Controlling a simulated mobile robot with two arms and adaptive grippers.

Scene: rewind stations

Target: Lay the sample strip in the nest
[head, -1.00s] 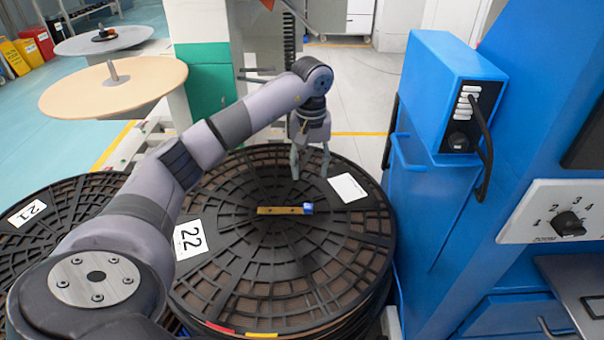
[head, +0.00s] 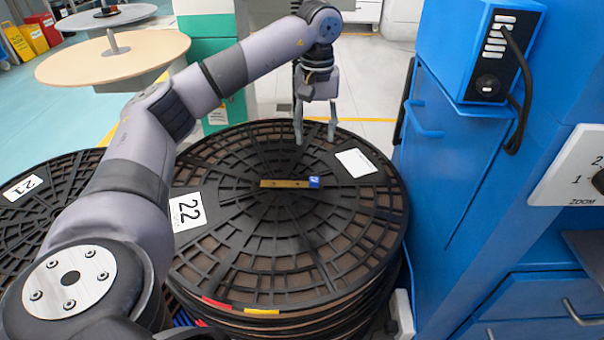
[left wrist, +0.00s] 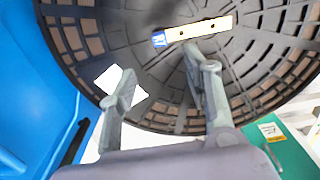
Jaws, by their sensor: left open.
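The sample strip (head: 288,184) is a narrow tan bar with dark holes and a blue end. It lies flat near the middle of the black reel marked 22 (head: 225,262). It also shows at the top of the left wrist view (left wrist: 205,29). My left gripper (head: 315,141) is open and empty, pointing down over the far part of the reel, beyond the strip and apart from it. In the left wrist view its fingers (left wrist: 159,60) are spread, with the strip just past their tips. I cannot make out a nest. My right gripper is not in view.
A white label (head: 355,162) lies on the reel right of the strip. A blue machine (head: 455,190) stands close on the right. Reel 21 (head: 40,225) is at the left, with a round tan disc (head: 80,62) behind. The reel around the strip is clear.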

